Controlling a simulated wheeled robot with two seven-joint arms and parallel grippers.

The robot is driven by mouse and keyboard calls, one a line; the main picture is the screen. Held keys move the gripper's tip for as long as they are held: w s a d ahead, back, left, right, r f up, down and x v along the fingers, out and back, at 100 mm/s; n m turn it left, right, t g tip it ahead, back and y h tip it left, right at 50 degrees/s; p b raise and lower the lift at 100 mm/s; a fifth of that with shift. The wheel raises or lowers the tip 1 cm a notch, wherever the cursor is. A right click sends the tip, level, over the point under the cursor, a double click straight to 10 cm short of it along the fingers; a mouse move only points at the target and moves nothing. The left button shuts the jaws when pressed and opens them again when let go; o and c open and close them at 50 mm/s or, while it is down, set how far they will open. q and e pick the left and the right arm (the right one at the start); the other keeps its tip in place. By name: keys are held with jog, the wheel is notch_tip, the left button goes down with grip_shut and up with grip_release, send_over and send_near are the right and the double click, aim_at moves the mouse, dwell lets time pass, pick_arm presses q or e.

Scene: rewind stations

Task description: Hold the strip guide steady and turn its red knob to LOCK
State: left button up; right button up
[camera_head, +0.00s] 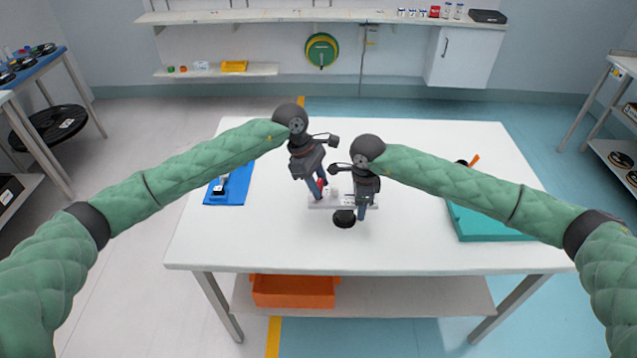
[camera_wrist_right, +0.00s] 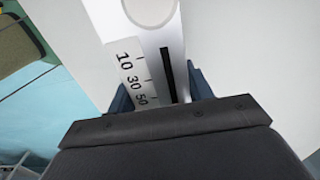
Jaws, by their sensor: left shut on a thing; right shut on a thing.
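The strip guide (camera_head: 345,200), a small white piece, lies near the middle of the white table. Its red knob (camera_head: 321,184) shows as a small red patch at its left end, mostly covered by my left gripper (camera_head: 317,194), which is shut on it. My right gripper (camera_head: 363,212) is shut on the right part of the guide. The knob's pointer and LOCK mark cannot be made out.
A black round part (camera_head: 344,218) is at the guide's front edge. A blue mat (camera_head: 237,188) with a small device lies to the left; a teal tray (camera_head: 490,222) lies at the right. An orange bin (camera_head: 293,291) is on the shelf below. The table front is clear.

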pick_arm(q)
jog(key=n+t, duration=0.1)
jog(key=n, duration=0.2)
jog(key=n+t, duration=0.1)
jog(key=n, duration=0.3)
jog(key=shift+t, duration=0.3)
jog(key=n+t, duration=0.1)
jog(key=n, duration=0.2)
jog(key=n+t, duration=0.1)
jog(key=n, duration=0.2)
jog(key=shift+y, duration=0.4)
jog(key=shift+n, duration=0.4)
jog(key=o, duration=1)
jog(key=shift+r, duration=0.1)
jog(key=v, duration=1.1)
jog(key=shift+s+r, duration=0.2)
jog(key=shift+r, duration=0.15)
